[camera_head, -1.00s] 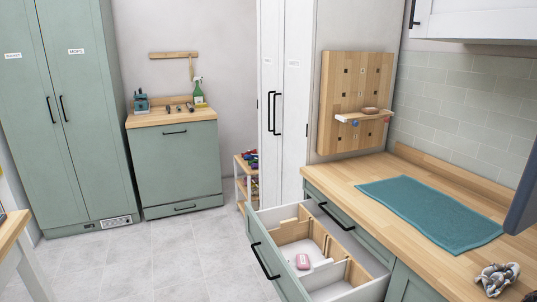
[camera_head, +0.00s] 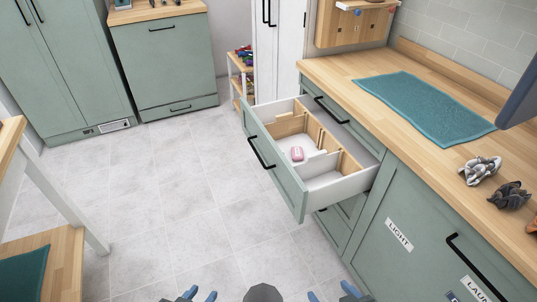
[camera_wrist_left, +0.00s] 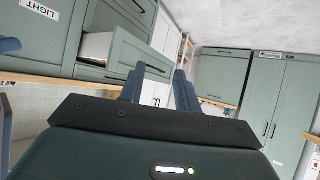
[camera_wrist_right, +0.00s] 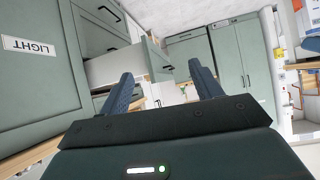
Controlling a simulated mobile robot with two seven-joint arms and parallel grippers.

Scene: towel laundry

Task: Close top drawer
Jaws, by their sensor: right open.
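The top drawer (camera_head: 293,186) is pulled well out of the green counter cabinet (camera_head: 385,205). Its green front carries a black bar handle (camera_head: 262,152). Inside are wooden dividers (camera_head: 349,164) and a small pink item (camera_head: 297,154). The open drawer also shows in the left wrist view (camera_wrist_left: 140,57) and the right wrist view (camera_wrist_right: 150,58). My left gripper (camera_head: 201,296) is open and empty at the bottom edge, short of the drawer. My right gripper (camera_head: 331,297) is at the bottom edge too, open and empty, apart from the drawer.
The wooden countertop (camera_head: 335,68) bears a teal towel (camera_head: 425,107) and crumpled cloths (camera_head: 480,170). A lower cabinet door has a LIGHT label (camera_head: 399,235). A wooden table (camera_head: 65,262) stands at left. Grey tiled floor (camera_head: 170,215) is clear between table and drawer.

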